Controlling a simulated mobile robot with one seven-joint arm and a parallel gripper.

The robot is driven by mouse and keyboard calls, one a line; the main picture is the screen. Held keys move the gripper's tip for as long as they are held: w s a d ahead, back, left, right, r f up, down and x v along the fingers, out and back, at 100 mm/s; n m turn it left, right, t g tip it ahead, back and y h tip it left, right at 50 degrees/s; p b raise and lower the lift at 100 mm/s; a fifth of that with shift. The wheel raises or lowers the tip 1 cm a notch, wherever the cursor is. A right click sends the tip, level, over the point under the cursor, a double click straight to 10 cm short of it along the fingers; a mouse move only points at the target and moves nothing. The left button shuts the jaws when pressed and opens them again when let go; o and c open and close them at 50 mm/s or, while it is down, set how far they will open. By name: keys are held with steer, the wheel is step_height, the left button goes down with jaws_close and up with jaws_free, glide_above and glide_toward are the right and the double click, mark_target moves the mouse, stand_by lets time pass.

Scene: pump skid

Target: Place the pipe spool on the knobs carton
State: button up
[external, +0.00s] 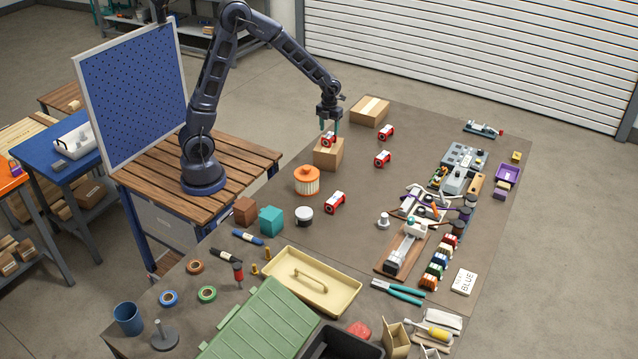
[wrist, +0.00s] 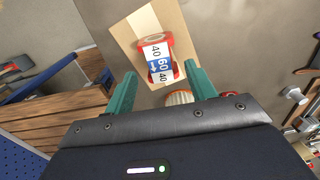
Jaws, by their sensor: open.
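A red-and-white pipe spool (external: 328,140) appears to rest on top of a small brown carton (external: 328,158). In the wrist view the spool (wrist: 159,62) shows a white and blue label with numbers, and the carton top (wrist: 128,38) lies beneath it. My gripper (external: 329,127) is open, with its teal fingers just above and to either side of the spool; in the wrist view my gripper (wrist: 161,76) has a gap beside each side of it. I cannot read which carton is marked for knobs.
A second carton (external: 370,111) stands behind at the table's far edge. Similar red-and-white pieces stand nearby at the right (external: 387,132), (external: 382,158) and in front (external: 335,202). An orange-lidded round filter (external: 307,180) stands close in front of the small carton.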

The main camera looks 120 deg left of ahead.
mark_target(329, 136)
step_height(329, 136, up, 8)
stand_by(0.4)
steer(key=w+d+r+n+t+y, duration=0.1)
steer(key=d+r+n, duration=0.4)
steer(key=d, duration=0.8)
steer(key=d+r+n+t, duration=0.1)
steer(key=d+r+n, duration=0.2)
steer(key=d+r, duration=0.65)
steer(key=s+d+n+t, duration=0.1)
steer(key=s+d+n, duration=0.4)
steer(key=d, duration=0.6)
steer(key=s+d+n+t+h, duration=0.1)
steer(key=s+d+n, duration=0.4)
steer(key=s+d, duration=0.4)
steer(key=shift+d+f+t, duration=0.15)
steer(key=shift+d+t, duration=0.15)
steer(key=shift+d, duration=0.65)
